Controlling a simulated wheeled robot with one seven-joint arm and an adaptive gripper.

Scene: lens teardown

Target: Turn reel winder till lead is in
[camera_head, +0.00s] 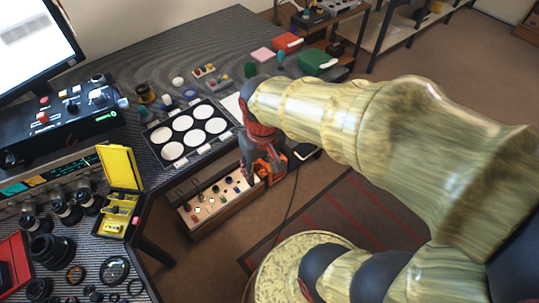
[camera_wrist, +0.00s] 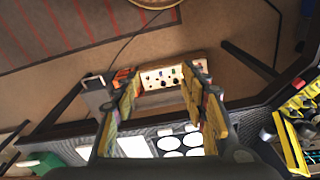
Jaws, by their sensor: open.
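An orange object (camera_head: 275,165), which looks like the reel, sits by the right end of a knobbed panel below the table edge. It also shows in the wrist view (camera_wrist: 122,75), partly hidden by a finger; its winder handle cannot be made out. A thin dark lead (camera_head: 289,202) lies loose across the floor, also in the wrist view (camera_wrist: 122,46). My gripper (camera_head: 252,178) hangs just left of the orange object in the head view. In the wrist view my gripper (camera_wrist: 162,88) has its fingers wide apart with nothing between them; whether it touches the reel cannot be told.
The knobbed panel (camera_head: 212,200) is straight ahead of the fingers. The table (camera_head: 185,60) holds a tray of white discs (camera_head: 187,131), a yellow case (camera_head: 120,168) and lens parts. A striped rug (camera_head: 335,215) and a round yellowish seat (camera_head: 300,255) are at floor side.

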